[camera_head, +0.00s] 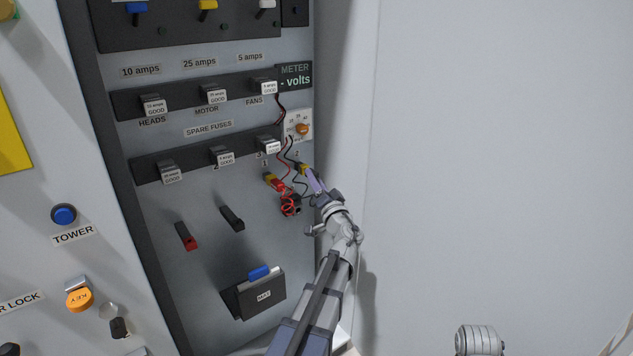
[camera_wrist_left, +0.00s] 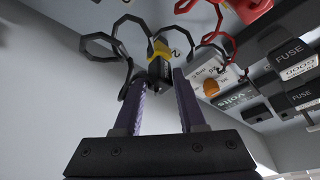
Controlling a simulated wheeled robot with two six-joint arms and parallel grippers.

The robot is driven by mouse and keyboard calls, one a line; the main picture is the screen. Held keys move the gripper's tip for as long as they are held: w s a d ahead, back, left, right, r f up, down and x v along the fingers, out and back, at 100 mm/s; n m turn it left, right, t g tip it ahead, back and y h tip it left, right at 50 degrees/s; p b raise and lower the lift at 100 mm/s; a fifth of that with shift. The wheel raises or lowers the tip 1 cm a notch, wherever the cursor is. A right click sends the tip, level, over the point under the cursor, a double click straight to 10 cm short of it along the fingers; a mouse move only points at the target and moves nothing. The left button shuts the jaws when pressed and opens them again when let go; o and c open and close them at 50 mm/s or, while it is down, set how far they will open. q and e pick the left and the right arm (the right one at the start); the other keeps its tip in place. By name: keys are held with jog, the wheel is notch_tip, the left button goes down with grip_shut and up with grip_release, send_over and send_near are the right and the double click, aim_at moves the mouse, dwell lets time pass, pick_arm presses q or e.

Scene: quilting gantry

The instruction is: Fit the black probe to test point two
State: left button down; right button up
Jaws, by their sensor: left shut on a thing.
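My left gripper (camera_head: 312,180) reaches the right edge of the grey panel, just below the printed 2. In the left wrist view the black probe (camera_wrist_left: 159,64) sits between the fingertips of my left gripper (camera_wrist_left: 160,82), close to the label 2 (camera_wrist_left: 175,52). My right gripper is not in view.
The meter display (camera_head: 295,76) reads "- volts", above an orange dial (camera_head: 302,129). Coiled red and black leads (camera_head: 290,205) hang by the probes. Fuse holders (camera_head: 222,156) line the panel. A black holder (camera_head: 262,295) sits lower down. The pale wall at right is bare.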

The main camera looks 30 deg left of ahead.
pick_arm(q)
jog(key=shift+w+a, duration=0.15)
jog(key=shift+a, duration=0.15)
jog(key=shift+c, duration=2)
grip_release()
jog(key=b+v, duration=0.2)
jog(key=v, duration=0.5)
jog(key=shift+s+d, duration=0.25)
jog(key=shift+d, duration=0.05)
jog(key=shift+f, duration=0.2)
